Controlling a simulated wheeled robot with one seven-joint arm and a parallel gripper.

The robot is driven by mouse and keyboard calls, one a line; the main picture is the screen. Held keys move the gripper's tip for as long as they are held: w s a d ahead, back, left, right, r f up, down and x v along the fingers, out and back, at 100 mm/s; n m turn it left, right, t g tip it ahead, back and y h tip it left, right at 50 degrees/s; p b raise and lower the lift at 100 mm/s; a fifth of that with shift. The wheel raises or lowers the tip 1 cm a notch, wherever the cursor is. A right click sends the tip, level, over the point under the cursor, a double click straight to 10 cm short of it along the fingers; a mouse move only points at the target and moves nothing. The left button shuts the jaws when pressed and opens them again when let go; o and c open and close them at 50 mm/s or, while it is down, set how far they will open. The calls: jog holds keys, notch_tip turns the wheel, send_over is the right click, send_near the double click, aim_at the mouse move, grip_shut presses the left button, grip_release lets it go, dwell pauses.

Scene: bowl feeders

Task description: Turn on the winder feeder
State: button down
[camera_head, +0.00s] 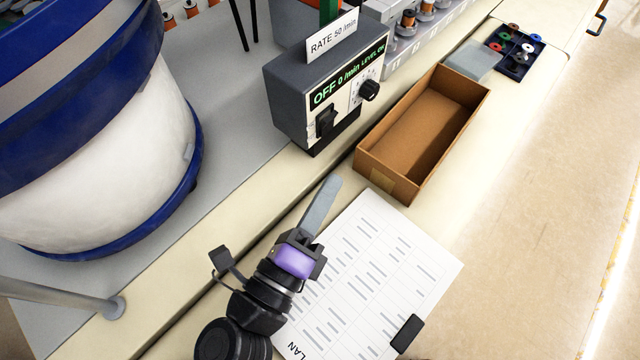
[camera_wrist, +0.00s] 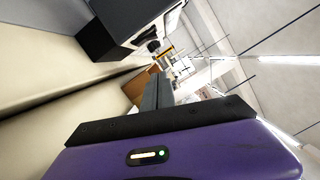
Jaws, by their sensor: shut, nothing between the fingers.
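The feeder's control box (camera_head: 325,85) stands on the bench in the upper middle of the head view. Its green display (camera_head: 347,75) reads OFF, 0 /min and LEVEL OK. A black rocker switch (camera_head: 326,122) is at the lower left of its face, and a black knob (camera_head: 369,90) is to the right. A card (camera_head: 333,37) above reads RATE 50 /min. My gripper (camera_head: 331,183) is shut and empty, in front of and below the box, apart from it. In the wrist view the box (camera_wrist: 135,20) is at the top, beyond the shut fingers (camera_wrist: 157,92).
A large blue and white bowl feeder (camera_head: 110,150) fills the left. An open cardboard box (camera_head: 388,170) is right of the control box. A printed sheet (camera_head: 370,275) lies under my arm, with a black clip (camera_head: 407,333). A dark tray of spools (camera_head: 514,50) is at the far right.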

aim_at(328, 124)
jog(key=w+r, duration=0.2)
jog(key=w, duration=0.6)
jog(key=shift+w+d, duration=0.2)
jog(key=shift+d, duration=0.25)
